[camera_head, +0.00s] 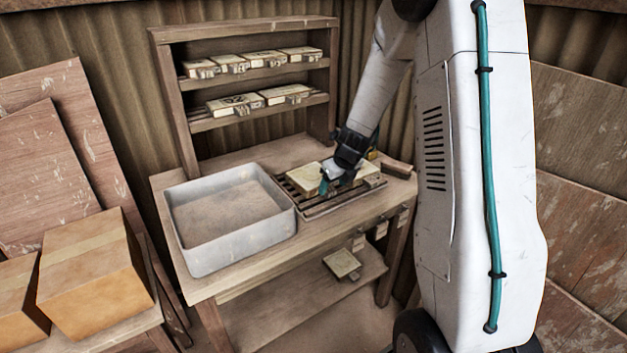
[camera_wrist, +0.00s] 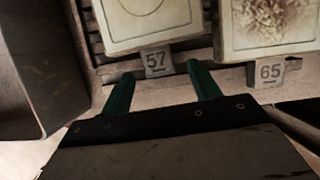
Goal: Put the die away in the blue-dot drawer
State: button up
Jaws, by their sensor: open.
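A pale square die with a round outline on its face and a tab marked 57 lies on a slatted rack; the die shows in the wrist view (camera_wrist: 150,18) and the tab (camera_wrist: 156,62) points toward me. My gripper (camera_wrist: 157,70) is open, its green fingertips on either side of that tab, with gaps showing. In the head view my gripper (camera_head: 337,182) is over the rack (camera_head: 318,210). A second die (camera_wrist: 270,22), with a brown blotchy face and a tab marked 65, lies to the right. Drawer fronts with hanging tags (camera_head: 357,243) line the bench's front; I cannot make out a blue dot.
A grey metal tray (camera_head: 240,250) stands left of the rack on the bench. Several dies sit on the shelf unit (camera_head: 250,120) behind. Another die (camera_head: 342,263) lies on the lower shelf. A wooden block (camera_head: 397,168) is at the bench's right end. Cardboard boxes (camera_head: 95,280) stand at left.

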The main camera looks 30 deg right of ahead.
jog(key=shift+x, duration=1.4)
jog(key=shift+r, duration=0.1)
grip_shut()
jog(key=shift+r, duration=0.1)
jog(key=shift+r, duration=0.5)
jog(key=shift+s+a+r, duration=0.1)
jog(key=shift+r, duration=0.5)
jog(key=shift+s+a+r, duration=0.1)
jog(key=shift+s+r, duration=0.05)
jog(key=shift+r, duration=0.5)
jog(key=s+a, duration=0.2)
jog(key=s, duration=0.5)
jog(key=s+a+r, duration=0.1)
jog(key=s+a, duration=0.1)
jog(key=s, duration=0.6)
jog(key=shift+a, duration=0.25)
